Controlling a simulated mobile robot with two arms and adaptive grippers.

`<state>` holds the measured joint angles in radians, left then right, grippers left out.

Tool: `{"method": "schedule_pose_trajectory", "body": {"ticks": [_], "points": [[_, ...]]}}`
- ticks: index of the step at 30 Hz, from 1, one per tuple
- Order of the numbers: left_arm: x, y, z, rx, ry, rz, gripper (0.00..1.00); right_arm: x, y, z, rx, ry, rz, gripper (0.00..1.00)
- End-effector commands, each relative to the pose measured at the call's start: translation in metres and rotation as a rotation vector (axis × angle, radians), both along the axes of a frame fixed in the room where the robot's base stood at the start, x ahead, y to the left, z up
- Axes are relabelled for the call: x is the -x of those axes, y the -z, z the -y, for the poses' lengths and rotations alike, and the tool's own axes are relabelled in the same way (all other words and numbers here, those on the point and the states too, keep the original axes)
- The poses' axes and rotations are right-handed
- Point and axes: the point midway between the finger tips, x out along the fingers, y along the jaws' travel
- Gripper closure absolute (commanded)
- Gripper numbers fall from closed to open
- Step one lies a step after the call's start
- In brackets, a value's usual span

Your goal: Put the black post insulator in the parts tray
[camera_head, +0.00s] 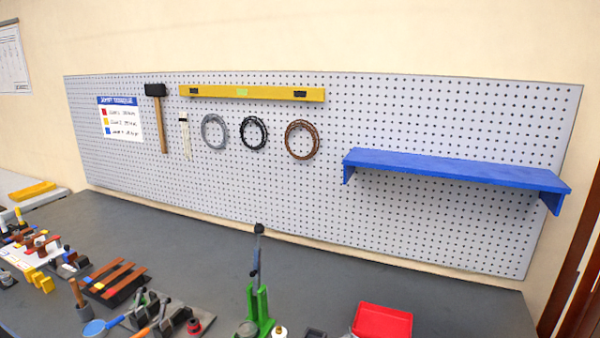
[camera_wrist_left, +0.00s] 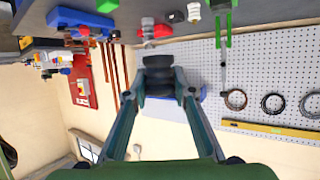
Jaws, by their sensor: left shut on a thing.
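In the left wrist view, which shows the room upside down, my left gripper (camera_wrist_left: 162,92) is shut on the black post insulator (camera_wrist_left: 158,62). The insulator is a dark, ribbed, stacked shape between the fingertips, and it appears held clear of the bench. A red open tray (camera_head: 383,320) sits at the front edge of the head view, right of the green bender; I cannot tell whether it is the parts tray. Neither gripper shows in the head view, and my right gripper is in no view.
The grey bench (camera_head: 190,235) has clear room at the back. A green lever tool (camera_head: 259,305) stands upright near the red tray. Busbars (camera_head: 115,280) and small tools crowd the left. A blue shelf (camera_head: 455,168) juts from the pegboard (camera_head: 330,125).

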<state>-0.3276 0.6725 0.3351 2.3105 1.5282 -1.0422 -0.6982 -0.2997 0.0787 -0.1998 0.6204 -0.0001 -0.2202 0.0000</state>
Motion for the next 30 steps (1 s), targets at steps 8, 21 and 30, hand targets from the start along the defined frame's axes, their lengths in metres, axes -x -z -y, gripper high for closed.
{"method": "schedule_pose_trajectory", "body": {"ticks": [8, 21, 30], "points": [[0.009, -0.006, 0.004, 0.002, 0.037, 0.001, 1.00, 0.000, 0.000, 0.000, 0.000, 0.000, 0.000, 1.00], [-0.074, 0.021, -0.025, 0.008, -0.291, 0.006, 1.00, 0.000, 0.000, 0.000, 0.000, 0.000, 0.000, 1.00], [-0.137, 0.013, -0.046, 0.008, -0.562, 0.007, 1.00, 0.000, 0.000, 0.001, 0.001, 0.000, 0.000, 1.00]]}}
